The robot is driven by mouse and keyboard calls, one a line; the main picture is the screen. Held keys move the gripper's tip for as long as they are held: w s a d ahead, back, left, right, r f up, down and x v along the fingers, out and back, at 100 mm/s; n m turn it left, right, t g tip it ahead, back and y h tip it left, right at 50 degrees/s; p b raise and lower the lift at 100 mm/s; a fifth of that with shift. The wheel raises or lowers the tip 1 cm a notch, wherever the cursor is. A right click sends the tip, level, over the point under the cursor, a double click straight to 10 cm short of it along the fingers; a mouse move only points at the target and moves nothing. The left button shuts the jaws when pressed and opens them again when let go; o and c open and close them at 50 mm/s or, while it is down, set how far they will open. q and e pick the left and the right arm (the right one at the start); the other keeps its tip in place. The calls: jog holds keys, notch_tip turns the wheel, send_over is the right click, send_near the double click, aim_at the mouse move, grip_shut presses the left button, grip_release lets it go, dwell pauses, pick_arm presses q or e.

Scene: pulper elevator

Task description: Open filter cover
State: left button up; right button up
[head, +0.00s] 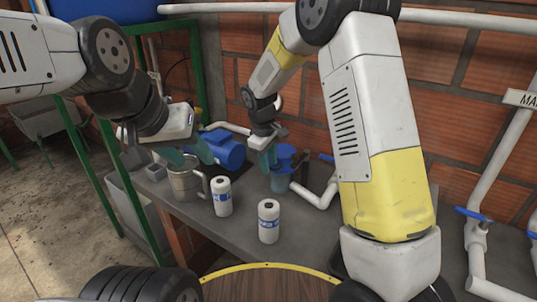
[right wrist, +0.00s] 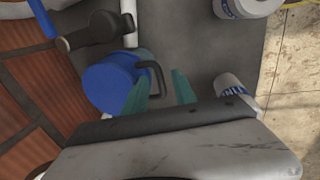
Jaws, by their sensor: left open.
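The filter (head: 280,181) stands on the grey counter with its blue cover (head: 285,152) on top. In the right wrist view the round blue cover (right wrist: 108,88) has a dark loop handle (right wrist: 154,72) at its edge. My right gripper (head: 268,158) is beside the cover in the head view. In the wrist view its teal fingers (right wrist: 163,93) are apart, with the handle just ahead of them; I cannot tell whether they touch it. My left gripper (head: 188,154) is open and empty above a metal jug (head: 183,183), left of the filter.
Two white bottles (head: 222,197) (head: 268,222) stand on the counter in front. A blue pump (head: 224,150) is behind, left of the filter. White pipes (head: 318,192) run right of the filter. A brick wall (head: 465,110) closes the back. A round wooden top (head: 270,284) is nearest me.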

grip_shut()
dwell(1.4)
